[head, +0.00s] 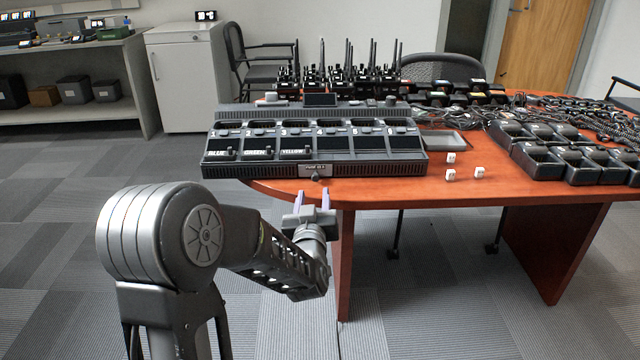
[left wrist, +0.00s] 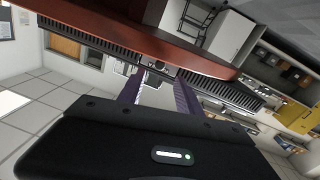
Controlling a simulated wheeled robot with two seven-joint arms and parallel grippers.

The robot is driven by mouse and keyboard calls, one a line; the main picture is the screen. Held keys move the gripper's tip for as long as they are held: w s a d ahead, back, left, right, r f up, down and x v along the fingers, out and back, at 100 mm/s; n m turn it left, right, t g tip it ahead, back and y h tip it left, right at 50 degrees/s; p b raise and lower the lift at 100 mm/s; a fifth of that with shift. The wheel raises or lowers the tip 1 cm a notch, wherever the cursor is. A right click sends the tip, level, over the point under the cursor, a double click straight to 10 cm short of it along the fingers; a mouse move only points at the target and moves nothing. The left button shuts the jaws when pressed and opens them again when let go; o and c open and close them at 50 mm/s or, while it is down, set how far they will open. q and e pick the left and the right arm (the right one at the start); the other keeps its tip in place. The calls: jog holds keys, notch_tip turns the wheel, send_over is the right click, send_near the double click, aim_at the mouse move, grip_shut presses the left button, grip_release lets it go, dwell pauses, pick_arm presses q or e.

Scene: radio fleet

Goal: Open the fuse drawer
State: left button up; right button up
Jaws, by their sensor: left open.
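The fuse drawer (head: 315,170) is a small grey labelled front with a round knob, in the middle of the front face of the long black charger (head: 220,171). It is flush with that face as far as I can see. My left gripper (head: 313,197) is open and empty, just below and in front of the knob, its fingers pointing at the charger. In the left wrist view, which is tilted, the two purple fingers (left wrist: 160,92) stand apart with the drawer front (left wrist: 153,68) beyond them. I cannot tell whether they touch the knob. My right gripper is not in view.
The charger stands at the front left edge of the wooden table (head: 500,190). Several radios (head: 340,78) stand behind it. White cubes (head: 451,158), a grey tray (head: 444,143) and black single chargers (head: 570,155) lie to the right. The floor before the table is clear.

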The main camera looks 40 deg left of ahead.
aim_at(316, 179)
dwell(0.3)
pick_arm(q)
jog(key=shift+w+a, duration=0.1)
jog(key=shift+b+x, duration=0.55)
jog(key=shift+x, duration=3.3)
jog(key=shift+c, duration=0.3)
grip_shut()
